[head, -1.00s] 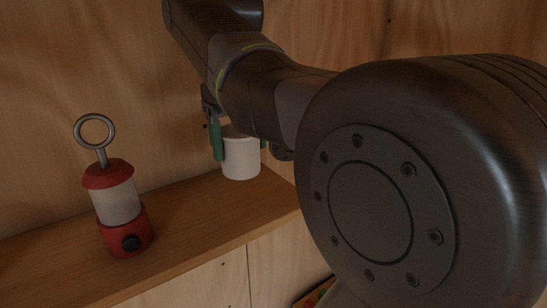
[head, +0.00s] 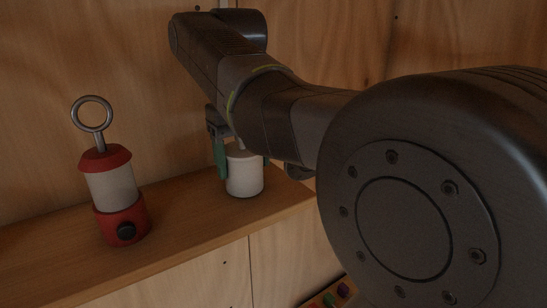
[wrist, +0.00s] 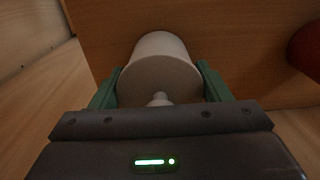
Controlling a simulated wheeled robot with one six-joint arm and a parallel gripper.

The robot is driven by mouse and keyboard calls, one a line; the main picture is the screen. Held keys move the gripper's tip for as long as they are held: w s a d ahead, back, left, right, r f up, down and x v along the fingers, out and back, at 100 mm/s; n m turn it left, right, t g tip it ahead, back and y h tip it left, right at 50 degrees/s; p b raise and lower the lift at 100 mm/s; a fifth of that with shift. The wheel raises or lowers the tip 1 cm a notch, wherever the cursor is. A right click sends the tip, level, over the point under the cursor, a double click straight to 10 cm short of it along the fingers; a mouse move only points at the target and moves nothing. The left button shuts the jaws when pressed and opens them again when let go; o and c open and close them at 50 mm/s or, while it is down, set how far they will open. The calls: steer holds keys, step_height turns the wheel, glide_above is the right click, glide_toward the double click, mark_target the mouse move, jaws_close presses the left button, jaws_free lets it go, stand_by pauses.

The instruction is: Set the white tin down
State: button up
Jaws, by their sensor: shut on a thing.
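The white tin (head: 245,177) is upright over the wooden shelf (head: 185,225), near its right end. Its base looks at or very close to the shelf top; I cannot tell whether it touches. My gripper (head: 243,164) comes from above with its green fingers on either side of the tin, shut on it. In the wrist view, the tin (wrist: 158,62) sits between the fingers of my gripper (wrist: 160,84), its round lid and small knob facing the camera. My arm hides part of the tin's top in the head view.
A red and white lantern (head: 112,190) with a ring handle stands on the shelf to the left of the tin, with bare shelf between them. A plywood wall (head: 60,60) rises behind. Small coloured items (head: 330,298) show low down at the right.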

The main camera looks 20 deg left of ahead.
steer(key=shift+f, duration=0.15)
steer(key=o, duration=1.1)
steer(key=shift+w, duration=0.1)
step_height(320, 180, up, 8)
steer(key=shift+f+p, duration=0.1)
steer(key=shift+p, duration=0.7)
steer(key=shift+f, duration=0.1)
